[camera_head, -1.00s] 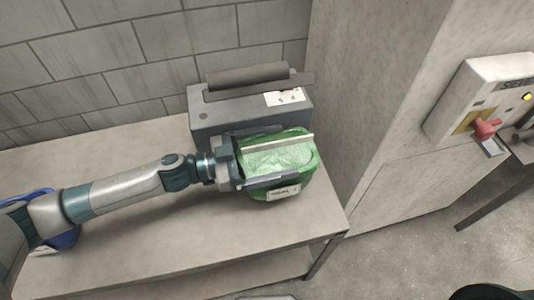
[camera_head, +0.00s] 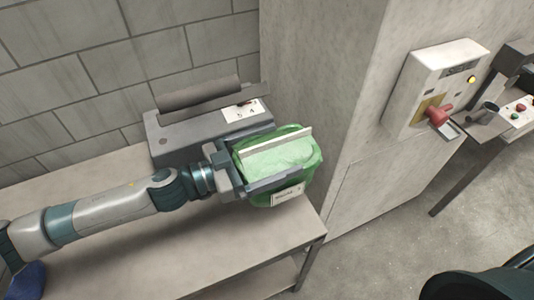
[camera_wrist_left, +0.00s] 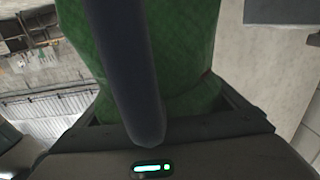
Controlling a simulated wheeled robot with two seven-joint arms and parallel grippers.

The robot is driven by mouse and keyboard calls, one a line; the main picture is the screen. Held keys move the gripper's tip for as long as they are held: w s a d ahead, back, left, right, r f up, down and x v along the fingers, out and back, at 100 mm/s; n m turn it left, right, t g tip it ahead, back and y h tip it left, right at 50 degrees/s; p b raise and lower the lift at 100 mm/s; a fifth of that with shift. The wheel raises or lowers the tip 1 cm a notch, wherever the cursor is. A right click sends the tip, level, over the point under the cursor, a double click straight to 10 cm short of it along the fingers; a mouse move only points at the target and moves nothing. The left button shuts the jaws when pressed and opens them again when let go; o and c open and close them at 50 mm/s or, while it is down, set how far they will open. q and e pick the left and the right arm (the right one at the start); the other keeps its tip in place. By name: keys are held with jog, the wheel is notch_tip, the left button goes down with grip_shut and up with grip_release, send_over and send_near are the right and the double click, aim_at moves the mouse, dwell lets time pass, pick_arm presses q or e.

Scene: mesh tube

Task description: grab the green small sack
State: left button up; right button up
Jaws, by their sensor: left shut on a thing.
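The green small sack (camera_head: 285,155) is a mesh bag with a white label on its front, at the right end of the table in the head view. My left gripper (camera_head: 275,160) reaches in from the left and is shut on the sack, one finger along each side of it. The sack appears raised a little above the tabletop. In the left wrist view the green mesh (camera_wrist_left: 185,60) fills the middle, partly hidden by a dark bar. My right gripper is not in view.
A grey boxy machine with a roller (camera_head: 195,125) stands right behind the sack. The table (camera_head: 150,250) is bare in front. A blue object (camera_head: 30,280) shows at lower left.

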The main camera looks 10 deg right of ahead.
pick_arm(q)
jog(key=shift+s+d+r, duration=0.1)
jog(key=shift+d+r, duration=0.3)
jog(key=shift+d, duration=0.2)
